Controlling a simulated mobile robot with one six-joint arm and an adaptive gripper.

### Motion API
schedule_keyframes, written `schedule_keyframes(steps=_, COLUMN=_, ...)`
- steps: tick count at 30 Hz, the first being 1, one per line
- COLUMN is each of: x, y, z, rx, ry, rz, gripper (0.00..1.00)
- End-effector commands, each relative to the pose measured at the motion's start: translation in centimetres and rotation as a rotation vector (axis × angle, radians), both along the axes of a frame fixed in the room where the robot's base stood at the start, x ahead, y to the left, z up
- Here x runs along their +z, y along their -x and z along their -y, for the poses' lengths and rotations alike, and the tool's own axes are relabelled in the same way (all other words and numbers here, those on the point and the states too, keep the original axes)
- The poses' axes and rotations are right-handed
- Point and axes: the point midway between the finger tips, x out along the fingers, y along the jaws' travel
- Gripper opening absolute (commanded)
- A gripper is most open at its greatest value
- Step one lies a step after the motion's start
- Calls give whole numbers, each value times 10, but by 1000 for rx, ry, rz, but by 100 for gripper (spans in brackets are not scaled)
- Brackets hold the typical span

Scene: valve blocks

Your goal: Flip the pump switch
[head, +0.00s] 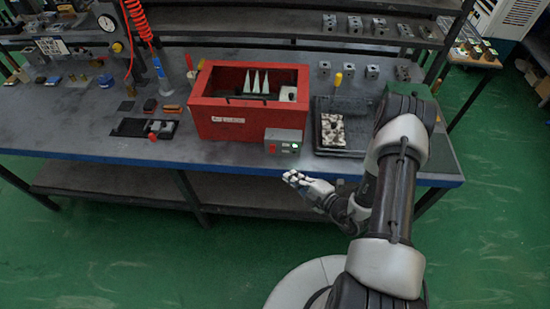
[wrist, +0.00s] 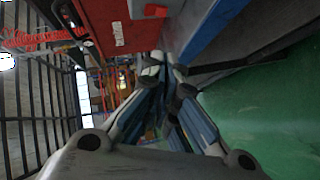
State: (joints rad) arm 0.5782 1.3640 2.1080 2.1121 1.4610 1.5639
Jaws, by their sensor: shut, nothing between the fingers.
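A small grey switch box (head: 283,139) stands at the front edge of the bench, against the front right of the red tank (head: 232,123). Its face has a red switch (head: 271,148) at the left and a green light at the right. In the wrist view the red switch (wrist: 155,10) shows at the top edge, and the box is partly cut off. My gripper (head: 292,178) is in front of the bench edge, below the switch box and apart from it. Its fingers (wrist: 166,68) are closed together and empty. I cannot tell the switch's exact position.
A dark tray (head: 350,153) with a speckled block lies right of the switch box, near my arm. A black fixture with a red knob (head: 152,137) sits to the left. The blue bench edge (head: 230,167) runs just behind my gripper. Metal blocks line the back.

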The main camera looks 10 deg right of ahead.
Motion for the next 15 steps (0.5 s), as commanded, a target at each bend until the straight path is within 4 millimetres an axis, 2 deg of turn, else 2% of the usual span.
schedule_keyframes(steps=8, x=-2, y=-6, z=-4, rx=5, ry=1, rz=1, gripper=0)
schedule_keyframes(steps=15, x=-14, y=-41, z=-26, rx=10, ry=3, rz=3, gripper=0)
